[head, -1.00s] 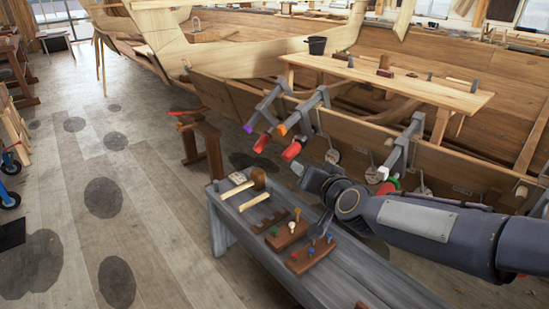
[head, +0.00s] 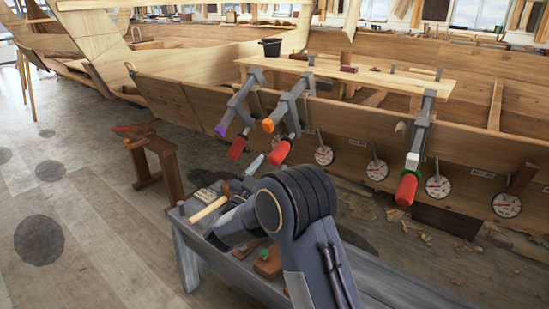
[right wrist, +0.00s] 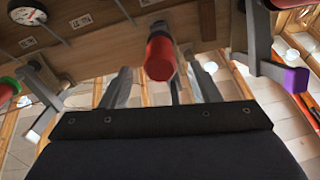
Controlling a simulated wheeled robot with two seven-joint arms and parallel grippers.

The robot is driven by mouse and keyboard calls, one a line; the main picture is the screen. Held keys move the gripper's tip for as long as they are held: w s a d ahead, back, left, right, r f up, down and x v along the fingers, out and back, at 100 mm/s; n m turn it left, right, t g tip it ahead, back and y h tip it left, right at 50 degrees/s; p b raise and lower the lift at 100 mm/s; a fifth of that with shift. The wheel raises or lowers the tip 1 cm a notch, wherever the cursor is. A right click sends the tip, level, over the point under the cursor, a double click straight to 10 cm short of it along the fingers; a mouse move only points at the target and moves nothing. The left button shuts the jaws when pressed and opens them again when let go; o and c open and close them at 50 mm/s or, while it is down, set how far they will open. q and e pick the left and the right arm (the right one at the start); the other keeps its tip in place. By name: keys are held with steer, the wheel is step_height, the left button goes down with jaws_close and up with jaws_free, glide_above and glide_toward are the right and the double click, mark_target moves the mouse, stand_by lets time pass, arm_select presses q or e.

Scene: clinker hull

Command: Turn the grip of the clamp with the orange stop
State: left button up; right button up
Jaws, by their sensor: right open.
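The clamp with the orange stop (head: 268,126) hangs on the hull plank, and its red grip (head: 279,152) slants down below the stop. In the right wrist view a red grip (right wrist: 160,56), which appears to be this clamp's, shows end-on between the fingers. The orange stop is not visible there. My right gripper (right wrist: 162,82) is open, its fingers on either side of the grip in the picture; I cannot tell if they touch it. In the head view my wrist hides most of the gripper; a pale fingertip (head: 253,165) shows just left of the grip. My left gripper is not in view.
A clamp with a purple stop (head: 220,130) hangs close on the left, one with a green stop (head: 411,165) on the right. Dial gauges (head: 324,156) line the plank. A grey bench (head: 186,262) with tools stands below my arm.

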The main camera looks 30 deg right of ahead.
mark_target(272, 163)
steer(key=shift+x, duration=2.4)
steer(key=shift+c, duration=0.4)
steer(key=c, duration=0.9)
steer(key=shift+f+m+b, duration=0.2)
steer(key=shift+m+b, duration=0.2)
steer(key=shift+b, duration=0.35)
steer(key=m+b, duration=0.6)
steer(key=b, duration=0.2)
steer(key=shift+f, duration=0.15)
steer(key=shift+m+b, duration=1.2)
steer(key=shift+b, duration=0.1)
steer(key=shift+r, duration=0.25)
